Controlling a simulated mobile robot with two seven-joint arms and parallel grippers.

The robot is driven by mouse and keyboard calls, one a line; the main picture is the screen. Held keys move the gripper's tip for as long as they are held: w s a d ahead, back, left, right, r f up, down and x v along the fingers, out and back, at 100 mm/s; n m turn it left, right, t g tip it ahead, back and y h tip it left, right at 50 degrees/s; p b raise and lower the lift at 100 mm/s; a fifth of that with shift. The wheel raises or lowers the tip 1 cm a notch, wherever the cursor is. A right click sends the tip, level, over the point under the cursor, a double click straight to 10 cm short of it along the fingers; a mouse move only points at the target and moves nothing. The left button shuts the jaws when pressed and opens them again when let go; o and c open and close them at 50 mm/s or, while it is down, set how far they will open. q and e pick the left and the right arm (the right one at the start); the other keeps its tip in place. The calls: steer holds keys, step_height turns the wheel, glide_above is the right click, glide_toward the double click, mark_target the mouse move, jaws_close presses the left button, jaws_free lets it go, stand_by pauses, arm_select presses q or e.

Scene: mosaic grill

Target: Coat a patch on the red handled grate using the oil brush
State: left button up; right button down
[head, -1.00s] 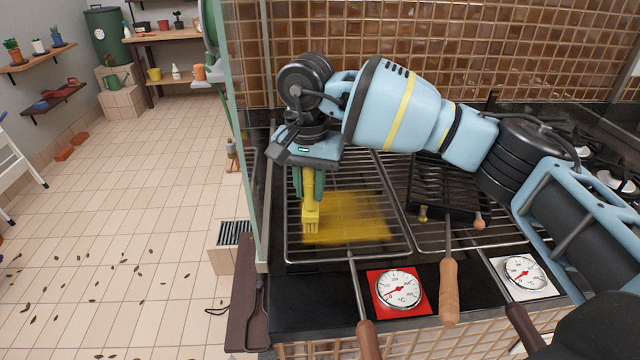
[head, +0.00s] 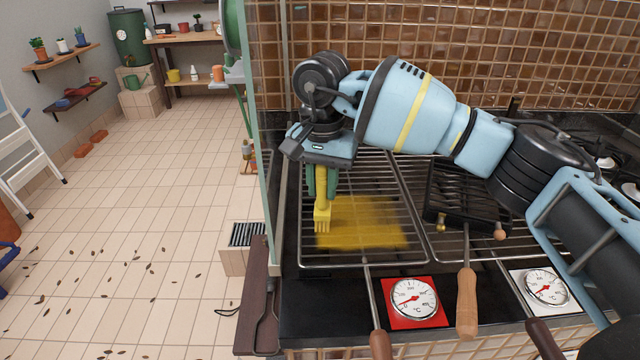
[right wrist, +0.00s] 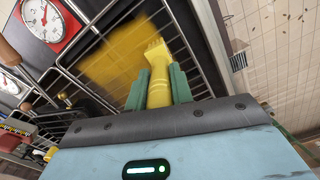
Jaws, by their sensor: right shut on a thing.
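My right gripper (head: 321,185) is shut on the yellow oil brush (head: 322,212), bristles pointing down over the left grate (head: 403,190). In the head view, this wire grate has a long rod ending in a reddish-brown handle (head: 380,345). A yellow oily patch (head: 370,222) covers its front middle, and the bristles are at the patch's left edge. I cannot tell whether they touch the wires. The right wrist view shows the brush (right wrist: 158,80) between the green fingers (right wrist: 157,88), with the yellow patch (right wrist: 115,55) beside it. My left gripper is out of view.
A second grate (head: 480,240) lies to the right, with a dark ribbed pan (head: 465,195) on it. A light wooden handle (head: 467,305) sticks out in front. A red-backed dial (head: 414,298) and a white-backed dial (head: 546,287) sit along the front. A tiled wall stands behind.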

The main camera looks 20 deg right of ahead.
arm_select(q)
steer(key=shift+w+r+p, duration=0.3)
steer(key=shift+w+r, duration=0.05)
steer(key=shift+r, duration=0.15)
arm_select(e)
steer(key=shift+s+d, duration=0.25)
steer(key=shift+d, duration=0.6)
steer(key=shift+s+d, duration=0.25)
steer(key=shift+d, duration=0.6)
steer(key=shift+d, duration=0.1)
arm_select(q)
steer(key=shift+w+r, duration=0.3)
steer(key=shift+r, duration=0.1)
arm_select(e)
steer(key=shift+s+d, duration=0.3)
steer(key=shift+d, duration=0.6)
steer(key=shift+s+d, duration=0.25)
steer(key=shift+d, duration=0.6)
arm_select(q)
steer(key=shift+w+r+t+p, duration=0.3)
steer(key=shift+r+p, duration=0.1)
steer(key=shift+p, duration=0.1)
arm_select(e)
steer(key=shift+s+d, duration=0.3)
steer(key=shift+d, duration=0.65)
steer(key=shift+s+d, duration=0.25)
steer(key=shift+d, duration=0.65)
steer(key=shift+d, duration=0.1)
